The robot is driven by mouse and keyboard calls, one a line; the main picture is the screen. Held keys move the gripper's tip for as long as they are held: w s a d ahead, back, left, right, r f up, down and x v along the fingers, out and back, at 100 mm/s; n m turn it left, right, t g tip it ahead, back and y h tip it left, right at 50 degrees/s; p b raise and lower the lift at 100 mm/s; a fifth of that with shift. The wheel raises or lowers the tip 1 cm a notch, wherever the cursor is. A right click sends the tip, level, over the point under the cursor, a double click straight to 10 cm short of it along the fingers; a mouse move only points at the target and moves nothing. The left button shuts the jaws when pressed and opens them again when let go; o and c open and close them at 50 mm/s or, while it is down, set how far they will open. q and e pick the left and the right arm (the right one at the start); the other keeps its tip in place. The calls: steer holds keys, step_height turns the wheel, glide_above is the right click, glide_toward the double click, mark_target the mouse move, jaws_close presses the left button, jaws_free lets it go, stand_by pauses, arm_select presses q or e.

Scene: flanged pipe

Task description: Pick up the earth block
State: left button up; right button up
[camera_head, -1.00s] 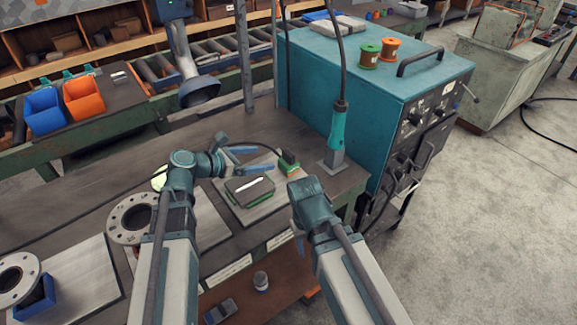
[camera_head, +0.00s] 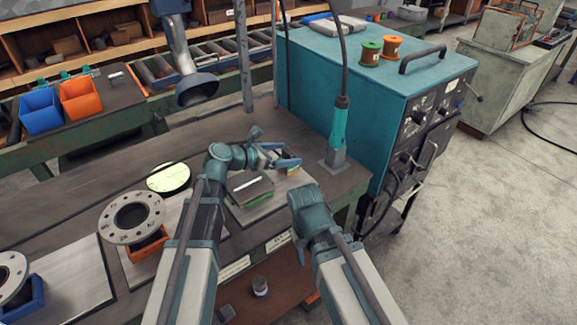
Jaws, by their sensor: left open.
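A dark flat box (camera_head: 250,186) with a white mark lies just left of the block. A flange ring (camera_head: 132,217) rests on an orange support (camera_head: 147,246). A teal torch (camera_head: 339,125) stands in a holder on the right, before a teal machine (camera_head: 375,75).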

arm_select(q)
steer(key=shift+x, duration=0.85)
steer(key=shift+a, duration=0.1)
jaws_close()
